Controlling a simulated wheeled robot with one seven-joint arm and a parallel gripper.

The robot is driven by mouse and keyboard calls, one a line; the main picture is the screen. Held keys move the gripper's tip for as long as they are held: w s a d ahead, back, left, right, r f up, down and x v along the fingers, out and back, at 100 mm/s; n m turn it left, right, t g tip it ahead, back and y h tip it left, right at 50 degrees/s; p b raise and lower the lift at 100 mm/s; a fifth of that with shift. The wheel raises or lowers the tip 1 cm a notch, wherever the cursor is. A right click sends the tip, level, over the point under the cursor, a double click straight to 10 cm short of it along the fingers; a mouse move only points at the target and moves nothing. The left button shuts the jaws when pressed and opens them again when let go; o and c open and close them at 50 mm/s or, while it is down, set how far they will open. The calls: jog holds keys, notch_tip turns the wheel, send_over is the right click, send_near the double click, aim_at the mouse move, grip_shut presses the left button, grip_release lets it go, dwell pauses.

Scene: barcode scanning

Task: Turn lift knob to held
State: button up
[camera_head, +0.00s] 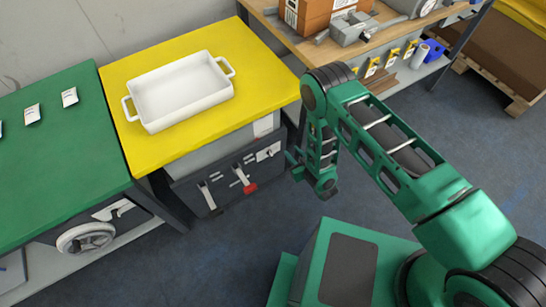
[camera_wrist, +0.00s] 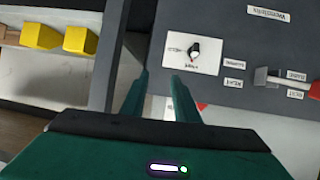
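A knob (camera_wrist: 194,48) with a black-and-white cap sits on a white plate on the dark control panel (camera_wrist: 225,85). In the wrist view it appears upside down, with small labels beside it too small to read surely. In the head view the knob (camera_head: 268,152) is at the panel's upper right, under the yellow table. My gripper (camera_wrist: 160,76) is open and empty, its two green fingers apart. The fingertips point toward the panel, below and left of the knob in the wrist view, not touching it. In the head view my gripper (camera_head: 294,165) is just right of the panel.
A red-ended lever (camera_head: 247,184) and another lever (camera_head: 208,197) stick out from the panel left of the knob. A white tray (camera_head: 180,92) stands on the yellow tabletop (camera_head: 240,55). A handwheel (camera_head: 86,239) is under the green table.

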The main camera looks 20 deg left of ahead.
jog(key=n+y, duration=0.1)
send_near(272, 156)
jog(key=x, duration=0.9)
jog(key=shift+w+g, duration=0.15)
jog(key=shift+g, duration=0.25)
jog(key=shift+f, duration=0.1)
grip_shut()
